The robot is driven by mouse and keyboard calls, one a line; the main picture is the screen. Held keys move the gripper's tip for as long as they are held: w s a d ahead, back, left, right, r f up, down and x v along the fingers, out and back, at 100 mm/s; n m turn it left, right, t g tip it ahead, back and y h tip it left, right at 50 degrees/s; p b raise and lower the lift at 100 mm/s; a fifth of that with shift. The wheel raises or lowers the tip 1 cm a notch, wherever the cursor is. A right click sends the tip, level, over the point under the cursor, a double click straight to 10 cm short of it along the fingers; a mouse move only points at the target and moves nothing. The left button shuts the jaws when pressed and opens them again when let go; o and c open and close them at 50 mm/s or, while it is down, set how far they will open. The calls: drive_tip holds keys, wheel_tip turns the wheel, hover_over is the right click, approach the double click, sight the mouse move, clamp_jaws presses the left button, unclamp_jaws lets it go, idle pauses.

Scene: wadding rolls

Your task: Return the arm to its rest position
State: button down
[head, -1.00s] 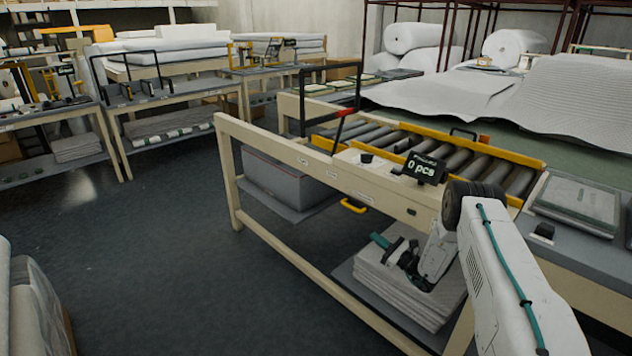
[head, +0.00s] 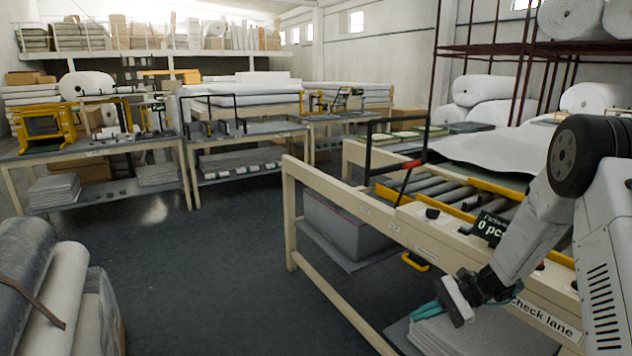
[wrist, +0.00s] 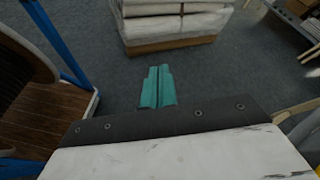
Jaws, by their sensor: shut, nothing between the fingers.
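My gripper (head: 428,310) is at the lower right of the head view, in front of the check lane bench (head: 400,222), above the level of its lower shelf. Its teal fingers lie together, with nothing between them. In the wrist view the closed teal fingers (wrist: 157,88) point out over the dark floor. My white arm comes in from the right edge of the head view and bends down to the gripper.
Folded grey sheets (head: 470,335) lie on the bench's lower shelf by the gripper. A grey bin (head: 345,225) sits under the bench. Wrapped rolls (head: 45,290) stand at lower left. A wrapped stack (wrist: 170,25) is ahead in the wrist view. The floor (head: 210,270) between is clear.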

drive_tip(key=s+r+n+t+h, duration=0.1)
drive_tip(key=s+r+n+h, duration=0.5)
drive_tip(key=s+r, duration=0.6)
drive_tip(key=s+r+n+t+h, duration=0.1)
drive_tip(key=s+r+n+h, duration=0.5)
drive_tip(key=s+r, duration=0.6)
drive_tip(key=shift+s+d+r+t+h, duration=0.3)
drive_tip(key=shift+s+h, duration=0.4)
drive_tip(key=shift+s, duration=3.5)
